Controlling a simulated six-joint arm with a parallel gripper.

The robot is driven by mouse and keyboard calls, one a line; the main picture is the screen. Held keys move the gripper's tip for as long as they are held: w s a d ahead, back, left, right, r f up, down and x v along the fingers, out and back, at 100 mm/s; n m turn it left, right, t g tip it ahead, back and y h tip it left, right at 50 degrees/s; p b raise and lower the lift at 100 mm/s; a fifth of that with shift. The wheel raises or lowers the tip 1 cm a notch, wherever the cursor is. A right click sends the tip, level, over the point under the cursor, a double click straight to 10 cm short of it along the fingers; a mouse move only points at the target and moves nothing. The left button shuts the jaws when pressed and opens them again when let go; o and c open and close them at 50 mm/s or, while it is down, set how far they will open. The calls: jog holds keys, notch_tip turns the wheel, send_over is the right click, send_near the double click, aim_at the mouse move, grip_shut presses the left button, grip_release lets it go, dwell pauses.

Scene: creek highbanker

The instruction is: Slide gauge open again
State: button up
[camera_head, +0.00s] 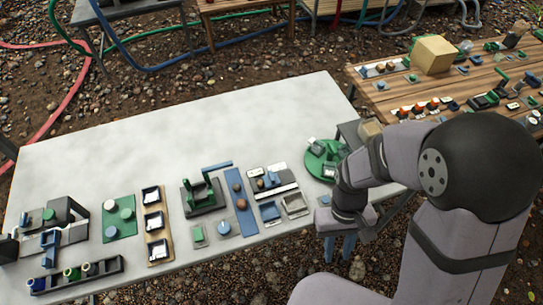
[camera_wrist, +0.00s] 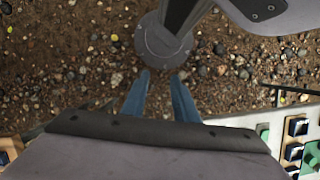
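I cannot tell for sure which object is the gauge; several small devices stand along the front of the pale table (camera_head: 190,120). One is a dark green frame (camera_head: 204,198) with a blue bar (camera_head: 217,166) across its top. Beside it lies a long blue strip (camera_head: 242,213) with round brown pieces. A grey device with blue parts (camera_head: 50,243) stands at the far left. My gripper (camera_head: 339,256) hangs beyond the table's right front edge, away from all of them. Its two blue fingers (camera_wrist: 160,80) are apart, with only gravel between them.
A round green tray (camera_head: 313,170) with small items stands at the table's right end, near my arm. A dark rack (camera_head: 75,278) with coloured cylinders is at front left. The table's back half is bare. A wooden table (camera_head: 370,90) with many parts stands behind right.

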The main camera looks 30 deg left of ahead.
jog(key=w+a+f+n+t, duration=0.1)
jog(key=w+a+f, duration=0.3)
jog(key=a, duration=0.4)
jog(key=w+a+f+n+t, duration=0.1)
jog(key=w+a+f+n, duration=0.15)
jog(key=a, duration=0.45)
notch_tip(320, 180, up, 5)
jog(key=t+y, duration=0.3)
jog(key=y, duration=0.1)
send_over(271, 175)
jog(key=shift+d+f+m, duration=0.1)
jog(key=shift+f+m, duration=0.15)
jog(key=shift+m, duration=0.2)
jog(key=shift+f, duration=0.1)
jog(key=shift+f+b, duration=2.95)
jog(key=shift+f, duration=1.4)
grip_shut()
